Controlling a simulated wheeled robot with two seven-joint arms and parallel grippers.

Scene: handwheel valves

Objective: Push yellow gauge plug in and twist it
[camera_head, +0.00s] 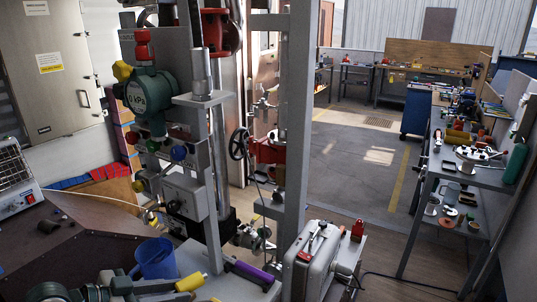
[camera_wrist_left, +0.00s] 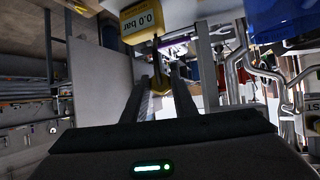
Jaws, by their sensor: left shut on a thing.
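In the left wrist view my left gripper (camera_wrist_left: 161,86) reaches forward with its two dark fingers close together. My right gripper is not in view.
In the head view a teal kPa gauge (camera_head: 148,103) with colored knobs stands on the grey frame. Open floor (camera_head: 350,165) lies behind.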

